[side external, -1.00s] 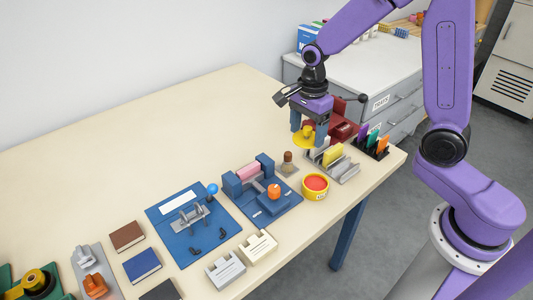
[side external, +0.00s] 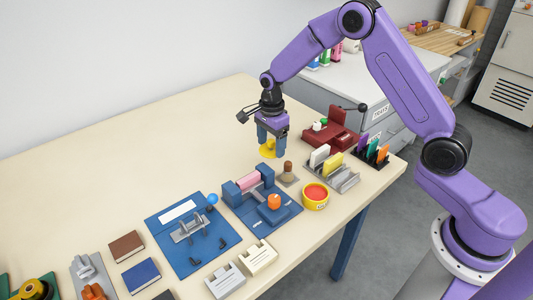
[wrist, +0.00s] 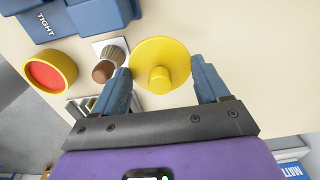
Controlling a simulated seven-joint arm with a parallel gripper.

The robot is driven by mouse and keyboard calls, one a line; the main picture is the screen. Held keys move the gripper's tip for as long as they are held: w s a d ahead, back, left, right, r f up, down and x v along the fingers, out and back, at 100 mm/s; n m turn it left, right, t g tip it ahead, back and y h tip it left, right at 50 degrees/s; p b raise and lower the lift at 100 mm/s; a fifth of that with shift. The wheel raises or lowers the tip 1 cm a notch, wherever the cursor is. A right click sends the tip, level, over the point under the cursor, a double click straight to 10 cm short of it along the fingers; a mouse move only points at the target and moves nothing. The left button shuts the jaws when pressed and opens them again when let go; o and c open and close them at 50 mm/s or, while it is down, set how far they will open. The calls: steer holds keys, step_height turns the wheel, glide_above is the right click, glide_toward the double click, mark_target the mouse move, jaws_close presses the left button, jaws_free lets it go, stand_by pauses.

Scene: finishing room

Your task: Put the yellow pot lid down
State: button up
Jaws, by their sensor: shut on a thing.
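The yellow pot lid (side external: 267,153) is a round disc with a knob; in the wrist view the lid (wrist: 160,52) shows knob towards me. My gripper (side external: 271,145) is shut on it, with a finger on either side of the knob in the wrist view (wrist: 161,72).
A wooden-handled brush (side external: 287,170) on a pale base stands close in front of the lid. A blue fixture (side external: 262,206), grey rack (side external: 332,172) and red device (side external: 332,132) stand nearby. The cream table (side external: 150,150) is clear behind and to the left.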

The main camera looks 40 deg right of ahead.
mark_target(267, 146)
steer(key=shift+w+f, duration=0.9)
steer(key=shift+f, duration=1.75)
steer(key=shift+f, duration=0.15)
steer(key=o, duration=1)
steer(key=shift+o, duration=0.2)
